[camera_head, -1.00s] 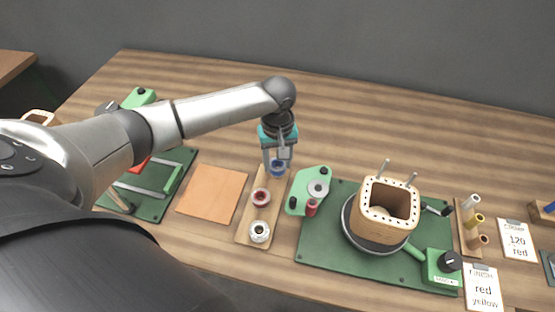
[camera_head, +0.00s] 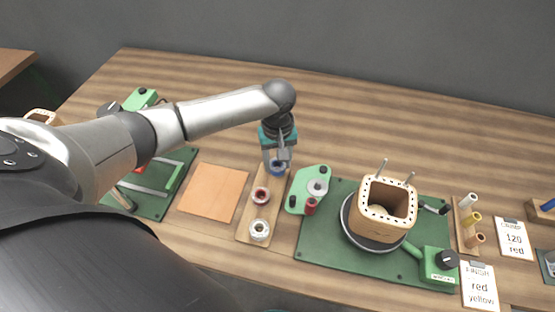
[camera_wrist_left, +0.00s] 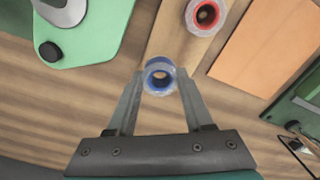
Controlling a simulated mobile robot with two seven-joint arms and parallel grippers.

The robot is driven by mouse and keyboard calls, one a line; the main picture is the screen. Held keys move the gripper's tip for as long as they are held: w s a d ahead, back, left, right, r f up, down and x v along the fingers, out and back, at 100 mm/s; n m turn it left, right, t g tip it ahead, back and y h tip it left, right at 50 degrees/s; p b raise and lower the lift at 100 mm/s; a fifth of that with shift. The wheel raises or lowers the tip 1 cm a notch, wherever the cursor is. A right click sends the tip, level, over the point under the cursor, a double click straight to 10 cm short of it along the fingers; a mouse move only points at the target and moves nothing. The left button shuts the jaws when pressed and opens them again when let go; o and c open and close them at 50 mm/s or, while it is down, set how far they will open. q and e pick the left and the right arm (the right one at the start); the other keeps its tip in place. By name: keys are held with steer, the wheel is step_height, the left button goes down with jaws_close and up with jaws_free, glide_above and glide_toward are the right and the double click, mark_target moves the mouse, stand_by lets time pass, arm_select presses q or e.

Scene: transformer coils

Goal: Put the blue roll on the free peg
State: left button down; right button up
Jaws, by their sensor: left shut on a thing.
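The blue roll (camera_head: 278,168) is a small ring with a grey body and a blue core. My left gripper (camera_head: 277,164) is shut on it at the far end of the wooden strip (camera_head: 247,222). In the left wrist view the blue roll (camera_wrist_left: 160,78) sits between the two fingertips; whether it touches the strip I cannot tell. Two thin upright grey pegs (camera_head: 381,167) stand on the wooden coil former (camera_head: 384,225). Which peg is the free one I cannot tell. My right gripper is not in view.
A red-cored roll (camera_head: 261,195) and a pale roll (camera_head: 260,230) sit on the strip. An orange sheet (camera_head: 213,191) lies left. A rack with several tubes (camera_head: 471,217) stands right. The table behind is clear.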

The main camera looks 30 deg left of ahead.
arm_select(q)
steer(key=shift+f, duration=0.25)
steer(key=shift+f, duration=0.25)
steer(key=shift+f, duration=0.2)
steer(key=shift+f, duration=0.35)
jaws_free()
stand_by(0.7)
steer(key=shift+r+p, duration=0.1)
steer(key=shift+p, duration=0.2)
